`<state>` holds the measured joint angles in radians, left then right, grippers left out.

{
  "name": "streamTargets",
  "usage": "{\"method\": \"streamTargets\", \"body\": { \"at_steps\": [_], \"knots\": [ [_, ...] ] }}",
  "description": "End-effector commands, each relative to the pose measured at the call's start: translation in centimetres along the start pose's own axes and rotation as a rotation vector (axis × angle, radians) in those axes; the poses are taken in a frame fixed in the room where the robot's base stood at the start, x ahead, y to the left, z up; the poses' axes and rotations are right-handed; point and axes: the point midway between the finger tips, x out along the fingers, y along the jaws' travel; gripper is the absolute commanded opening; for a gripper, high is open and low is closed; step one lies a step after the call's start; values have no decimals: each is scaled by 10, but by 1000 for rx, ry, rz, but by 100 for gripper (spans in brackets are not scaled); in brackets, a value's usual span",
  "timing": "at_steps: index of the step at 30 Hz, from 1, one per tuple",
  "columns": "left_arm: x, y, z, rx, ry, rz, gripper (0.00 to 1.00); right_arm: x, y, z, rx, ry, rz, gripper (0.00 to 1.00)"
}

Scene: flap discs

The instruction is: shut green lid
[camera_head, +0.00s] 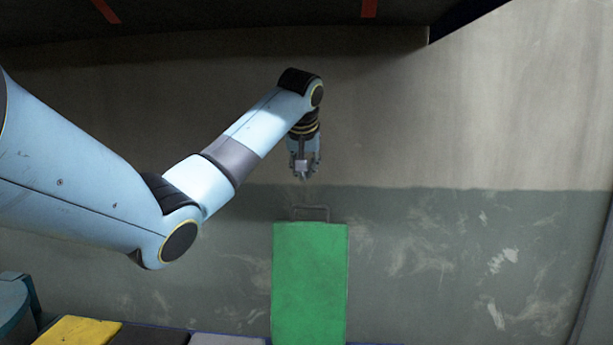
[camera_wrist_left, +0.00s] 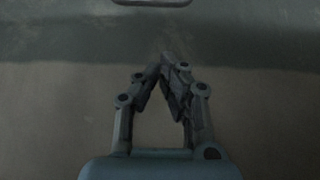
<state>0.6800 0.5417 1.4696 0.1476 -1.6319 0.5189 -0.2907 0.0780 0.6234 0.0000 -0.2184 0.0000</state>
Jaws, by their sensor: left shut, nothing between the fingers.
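The green lid (camera_head: 310,285) stands raised, close to upright, in the lower middle of the head view, in front of the wall. A grey handle bar (camera_head: 311,211) is at its top edge. My left gripper (camera_head: 304,177) is shut and empty, a little above the handle and apart from it. In the left wrist view my left gripper (camera_wrist_left: 166,60) shows its fingers brought together with nothing between them. A piece of the handle (camera_wrist_left: 152,2) shows at the top edge of that view. My right gripper is not in view.
A yellow panel (camera_head: 78,331), a dark panel and a pale panel lie in a row at the bottom left. A dark overhang (camera_head: 215,40) with red marks is along the top. The wall (camera_head: 480,150) is bare, with free room right of the lid.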

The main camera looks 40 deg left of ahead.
Motion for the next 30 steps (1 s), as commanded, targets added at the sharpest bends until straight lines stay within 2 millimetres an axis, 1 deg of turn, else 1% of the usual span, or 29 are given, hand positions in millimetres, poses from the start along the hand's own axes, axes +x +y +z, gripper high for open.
{"method": "streamTargets", "body": {
  "at_steps": [1,3,6,10,14,15,18,21,25,30],
  "knots": [
    [7,0,0,0,-4,-2,0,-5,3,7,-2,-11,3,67],
    [20,0,0,-1,-5,-2,0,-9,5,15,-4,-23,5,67],
    [40,0,0,0,-4,-1,0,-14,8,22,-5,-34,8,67],
    [63,0,0,0,-3,-1,0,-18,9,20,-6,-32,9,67],
    [82,0,0,0,-3,-1,0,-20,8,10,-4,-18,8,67],
    [84,0,2,2,-2,-1,0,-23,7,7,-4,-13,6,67],
    [72,0,11,5,1,-1,0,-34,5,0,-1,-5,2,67],
    [66,0,20,4,1,0,0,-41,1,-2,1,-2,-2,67],
    [60,0,28,2,1,0,0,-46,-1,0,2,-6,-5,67],
    [59,0,32,2,0,0,0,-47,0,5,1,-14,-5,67]
  ]
}}
